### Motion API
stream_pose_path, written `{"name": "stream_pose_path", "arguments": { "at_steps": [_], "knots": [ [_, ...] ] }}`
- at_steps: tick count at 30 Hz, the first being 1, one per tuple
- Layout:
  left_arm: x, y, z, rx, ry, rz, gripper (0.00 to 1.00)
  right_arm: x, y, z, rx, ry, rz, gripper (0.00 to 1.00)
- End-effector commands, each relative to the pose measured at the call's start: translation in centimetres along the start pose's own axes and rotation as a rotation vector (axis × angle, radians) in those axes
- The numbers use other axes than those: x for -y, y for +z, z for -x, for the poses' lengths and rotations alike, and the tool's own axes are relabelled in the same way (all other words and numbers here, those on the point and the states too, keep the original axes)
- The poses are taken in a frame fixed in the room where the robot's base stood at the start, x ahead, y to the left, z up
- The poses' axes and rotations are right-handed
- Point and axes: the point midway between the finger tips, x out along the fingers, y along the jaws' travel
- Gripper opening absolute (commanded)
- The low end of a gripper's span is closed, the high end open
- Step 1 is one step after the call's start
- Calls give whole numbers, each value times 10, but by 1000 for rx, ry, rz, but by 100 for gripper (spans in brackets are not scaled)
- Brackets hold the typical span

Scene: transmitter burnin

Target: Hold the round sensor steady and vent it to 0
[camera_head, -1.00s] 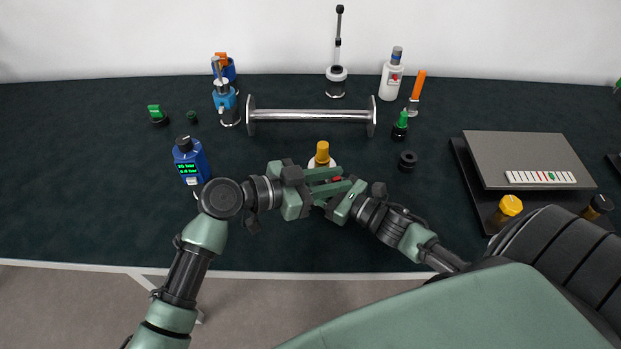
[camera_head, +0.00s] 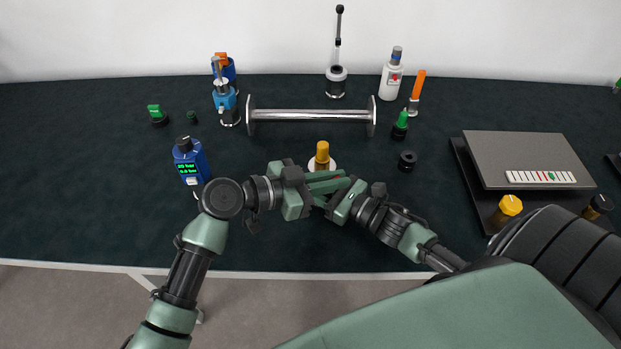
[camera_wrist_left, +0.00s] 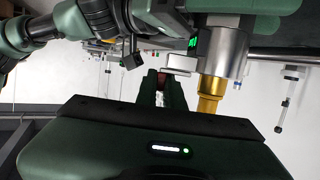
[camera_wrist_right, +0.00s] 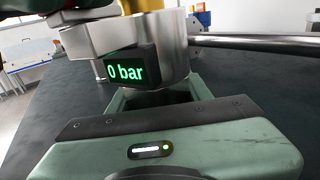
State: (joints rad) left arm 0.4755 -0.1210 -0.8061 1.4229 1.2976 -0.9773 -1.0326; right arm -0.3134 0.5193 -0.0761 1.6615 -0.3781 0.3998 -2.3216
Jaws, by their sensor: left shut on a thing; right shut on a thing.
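The round sensor is a silver cylinder (camera_wrist_right: 165,50) with a brass-yellow top; its display reads 0 bar in the right wrist view. In the head view its yellow top (camera_head: 322,151) shows above my grippers, which hide much of the body. My right gripper (camera_wrist_right: 158,92) is shut on the sensor's body, its fingers at either side. My left gripper (camera_wrist_left: 161,82) is shut on a small red part (camera_wrist_left: 160,76) beside the sensor, mostly hidden between the fingers. The sensor also shows in the left wrist view (camera_wrist_left: 222,52).
A silver flanged pipe (camera_head: 310,115) lies behind the sensor. A blue gauge (camera_head: 190,160) stands to the left. A black ring (camera_head: 407,160) and a green-topped piece (camera_head: 400,125) are to the right. The front left mat is clear.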

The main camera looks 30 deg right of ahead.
Motion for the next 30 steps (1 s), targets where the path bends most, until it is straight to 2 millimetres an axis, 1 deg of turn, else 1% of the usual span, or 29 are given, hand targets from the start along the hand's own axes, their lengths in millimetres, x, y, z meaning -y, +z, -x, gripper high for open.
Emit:
{"name": "stream_pose_path", "arguments": {
  "at_steps": [30],
  "knots": [
    [-13,1,0,2,0,0,0,1,0,0,0,-2,-1,10]
  ]
}}
